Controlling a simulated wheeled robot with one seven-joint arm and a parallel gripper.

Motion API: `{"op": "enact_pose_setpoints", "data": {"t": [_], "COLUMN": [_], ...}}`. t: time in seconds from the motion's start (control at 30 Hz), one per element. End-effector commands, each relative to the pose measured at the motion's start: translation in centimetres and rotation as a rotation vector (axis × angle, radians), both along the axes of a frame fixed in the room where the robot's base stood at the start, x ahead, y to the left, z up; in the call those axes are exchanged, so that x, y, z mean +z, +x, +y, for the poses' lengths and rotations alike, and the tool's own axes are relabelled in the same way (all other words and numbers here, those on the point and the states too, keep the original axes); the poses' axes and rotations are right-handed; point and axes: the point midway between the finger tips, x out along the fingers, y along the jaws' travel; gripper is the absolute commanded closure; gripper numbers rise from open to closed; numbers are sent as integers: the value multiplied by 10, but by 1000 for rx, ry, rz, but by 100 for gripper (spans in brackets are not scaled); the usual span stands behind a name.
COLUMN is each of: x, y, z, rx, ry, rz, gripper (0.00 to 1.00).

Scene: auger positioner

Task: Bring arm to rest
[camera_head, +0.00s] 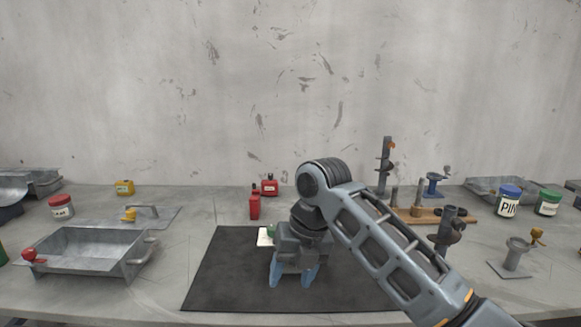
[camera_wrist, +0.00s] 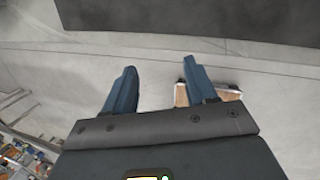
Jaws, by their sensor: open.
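My gripper (camera_head: 294,276) is open and empty, with its two blue fingers pointing down in front of the dark mat (camera_head: 225,275) in the head view. My arm reaches in from the lower right and bends at a raised joint above the gripper. In the wrist view the two fingers of my gripper (camera_wrist: 160,68) stand apart with nothing between them. The mat (camera_wrist: 220,18) shows beyond them at the top. The height of the fingers above the surface cannot be told.
A metal tray (camera_head: 90,254) stands left of the mat. A red bottle (camera_head: 254,206) and a white block (camera_head: 264,237) are behind my gripper. A wooden rack (camera_head: 430,213) and labelled jars (camera_head: 508,202) stand right. A brown-and-white object (camera_wrist: 182,95) lies below the right finger in the wrist view.

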Motion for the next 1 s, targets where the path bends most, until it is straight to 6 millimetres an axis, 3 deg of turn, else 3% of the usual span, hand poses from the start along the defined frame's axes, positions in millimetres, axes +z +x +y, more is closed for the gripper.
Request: {"op": "enact_pose_setpoints", "data": {"t": [0.3, 0.5, 0.77, 1.0], "x": [-76, -110, -143, -162], "y": [-51, -88, -141, -197], "z": [55, 72, 64, 29], "rx": [-412, -741, -1183, -1578], "ry": [330, 547, 804, 1022], "rz": [52, 124, 239, 331], "gripper": [44, 44, 44, 44]}}
